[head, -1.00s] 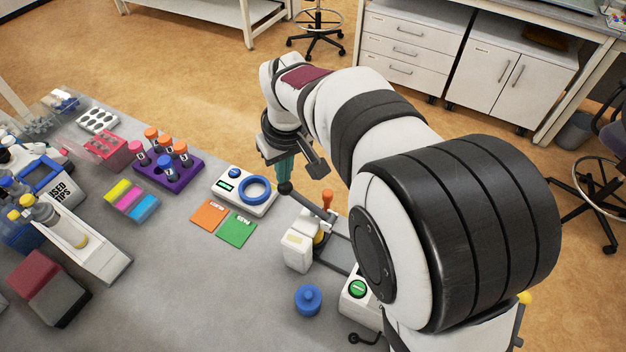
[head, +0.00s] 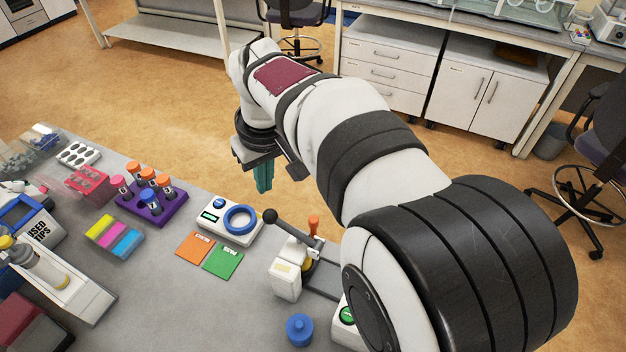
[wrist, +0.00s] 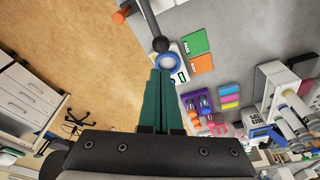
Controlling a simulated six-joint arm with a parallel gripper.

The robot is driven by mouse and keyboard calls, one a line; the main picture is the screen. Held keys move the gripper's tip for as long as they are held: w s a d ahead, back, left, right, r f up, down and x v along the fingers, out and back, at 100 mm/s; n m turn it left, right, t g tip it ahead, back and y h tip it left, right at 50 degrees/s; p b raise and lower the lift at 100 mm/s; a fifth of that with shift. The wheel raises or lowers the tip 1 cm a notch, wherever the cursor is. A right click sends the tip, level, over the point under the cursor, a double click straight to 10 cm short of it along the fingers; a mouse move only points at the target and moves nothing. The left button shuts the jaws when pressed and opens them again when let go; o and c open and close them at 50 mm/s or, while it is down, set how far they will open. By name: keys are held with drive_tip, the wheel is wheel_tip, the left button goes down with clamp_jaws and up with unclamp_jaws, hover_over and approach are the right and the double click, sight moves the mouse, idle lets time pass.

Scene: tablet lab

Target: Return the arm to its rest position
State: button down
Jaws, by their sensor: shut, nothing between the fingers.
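My gripper (head: 263,178) hangs at the end of my raised arm, beyond the back edge of the grey table in the head view. Its green fingers point down. In the wrist view the two fingers of my gripper (wrist: 158,75) lie side by side, shut, with nothing between them. My gripper touches nothing and is apart from everything on the table.
A lever press with a black knob (head: 270,216) stands near my arm. A white device with a blue ring (head: 240,219), orange (head: 195,247) and green (head: 223,261) cards, a purple tube rack (head: 155,208) and a blue knobbed piece (head: 299,330) are on the table. Open floor lies behind.

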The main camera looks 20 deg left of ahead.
drive_tip(key=s+d+m, duration=0.2)
drive_tip(key=d+m, duration=0.2)
drive_tip(key=d, duration=0.4)
drive_tip(key=s+d+r+m, duration=0.1)
drive_tip(key=s+d+m, duration=0.2)
drive_tip(key=d, duration=0.6)
drive_tip(key=s+d+m, duration=0.2)
drive_tip(key=d+m, duration=0.2)
drive_tip(key=d, duration=0.4)
drive_tip(key=s+d+f+m, duration=0.2)
drive_tip(key=s+d+m, duration=0.1)
drive_tip(key=s, duration=0.2)
drive_tip(key=s+d+f+m+g, duration=0.1)
drive_tip(key=s+d+f+m, duration=0.1)
drive_tip(key=s, duration=0.3)
drive_tip(key=shift+s+d+m, duration=0.3)
drive_tip(key=shift+d+m, duration=0.45)
drive_tip(key=shift+m, duration=0.05)
